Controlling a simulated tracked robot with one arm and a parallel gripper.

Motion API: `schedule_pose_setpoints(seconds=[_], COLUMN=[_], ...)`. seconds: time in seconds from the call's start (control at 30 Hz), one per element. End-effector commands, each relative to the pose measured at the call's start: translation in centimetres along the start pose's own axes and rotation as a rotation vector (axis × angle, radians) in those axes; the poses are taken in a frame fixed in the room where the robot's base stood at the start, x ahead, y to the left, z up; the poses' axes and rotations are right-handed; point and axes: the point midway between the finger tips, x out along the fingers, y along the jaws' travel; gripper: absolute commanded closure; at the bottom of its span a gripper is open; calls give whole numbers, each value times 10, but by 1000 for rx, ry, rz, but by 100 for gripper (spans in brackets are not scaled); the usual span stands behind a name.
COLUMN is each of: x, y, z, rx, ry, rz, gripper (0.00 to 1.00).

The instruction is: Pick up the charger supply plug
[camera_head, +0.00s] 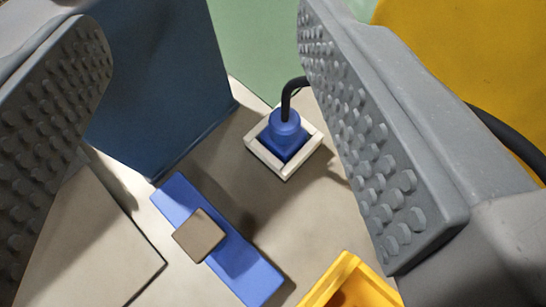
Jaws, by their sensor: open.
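The charger supply plug (285,132) is blue, with a round top and a squarer base. It stands upright in a white square holder (284,173) just above the middle of the camera view. A black cable rises from its top and bends right, passing behind the right finger. My gripper (255,150) is open, with one grey studded finger at the left and one at the right. The plug appears between the fingers, closer to the right one, and neither finger is seen touching it. The plug's lowest part is hidden inside the holder.
A blue strip with a brown block (200,236) lies on the beige surface at lower left. A dark blue panel (165,80) stands behind at left. A yellow tray (345,275) is at the bottom edge. A large yellow body (480,60) fills the upper right, with black cable beside it.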

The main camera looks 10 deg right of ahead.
Motion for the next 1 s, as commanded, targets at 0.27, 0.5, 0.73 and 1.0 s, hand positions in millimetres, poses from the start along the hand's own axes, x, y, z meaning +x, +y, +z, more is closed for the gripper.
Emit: schedule_pose_setpoints(seconds=[0.27,0.5,0.73,1.0], x=[57,73,88,117], y=[26,33,35,47], z=[120,135,136,142], rx=[-17,-25,-24,-23], ry=[-31,-29,-30,-31], rz=[100,120,118,119], gripper=[47,47,47,47])
